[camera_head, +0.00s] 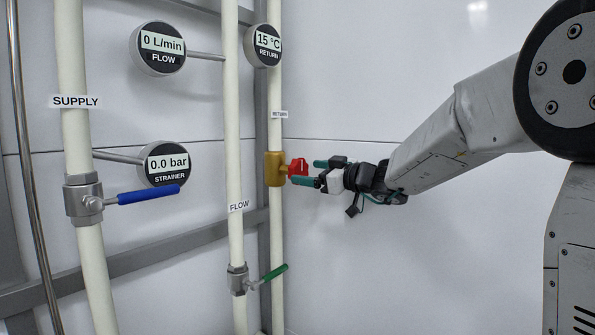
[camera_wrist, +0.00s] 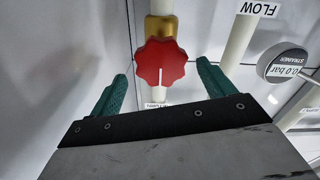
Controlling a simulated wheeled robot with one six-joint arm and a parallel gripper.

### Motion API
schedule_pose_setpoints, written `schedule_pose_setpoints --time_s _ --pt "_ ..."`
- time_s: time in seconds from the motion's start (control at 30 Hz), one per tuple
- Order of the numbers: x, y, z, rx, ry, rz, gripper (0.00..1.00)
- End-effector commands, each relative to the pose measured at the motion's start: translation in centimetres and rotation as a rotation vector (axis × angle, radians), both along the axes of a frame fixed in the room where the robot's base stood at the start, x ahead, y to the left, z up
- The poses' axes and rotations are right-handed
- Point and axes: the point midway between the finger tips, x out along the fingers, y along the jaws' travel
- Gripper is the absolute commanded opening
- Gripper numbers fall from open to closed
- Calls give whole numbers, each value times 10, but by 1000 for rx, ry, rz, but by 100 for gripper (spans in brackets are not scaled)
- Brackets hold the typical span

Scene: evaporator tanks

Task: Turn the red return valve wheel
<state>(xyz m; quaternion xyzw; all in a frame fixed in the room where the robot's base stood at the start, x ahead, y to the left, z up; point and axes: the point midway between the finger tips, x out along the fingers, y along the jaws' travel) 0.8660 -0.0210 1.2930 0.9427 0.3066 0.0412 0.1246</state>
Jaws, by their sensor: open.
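The red return valve wheel (camera_head: 298,168) sits on a brass valve body (camera_head: 274,169) on the return pipe. In the wrist view the wheel (camera_wrist: 161,64) has a scalloped rim and a white line on its face, and the brass body (camera_wrist: 159,28) is behind it. My gripper (camera_head: 310,172) is open, with its teal fingers pointing at the wheel. In the wrist view its fingertips (camera_wrist: 162,68) are spread to the left and right of the wheel, with a gap on each side. Whether the tips reach the wheel's depth is hard to tell.
The flow pipe (camera_head: 232,130) stands left of the return pipe, with a green lever valve (camera_head: 274,272) low down. The supply pipe (camera_head: 75,140) carries a blue lever (camera_head: 148,195). Gauges read 0 L/min (camera_head: 160,45), 0.0 bar (camera_head: 166,163) and 15 °C (camera_head: 265,45).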

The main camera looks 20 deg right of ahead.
Motion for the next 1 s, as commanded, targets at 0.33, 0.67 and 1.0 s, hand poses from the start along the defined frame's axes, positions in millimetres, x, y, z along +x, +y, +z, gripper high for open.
schedule_pose_setpoints --time_s 0.33,0.67,1.0 --pt "41 32 0 0 2 3 81" --pt "46 33 -1 0 2 -1 81" --pt "46 24 0 2 2 -4 37"
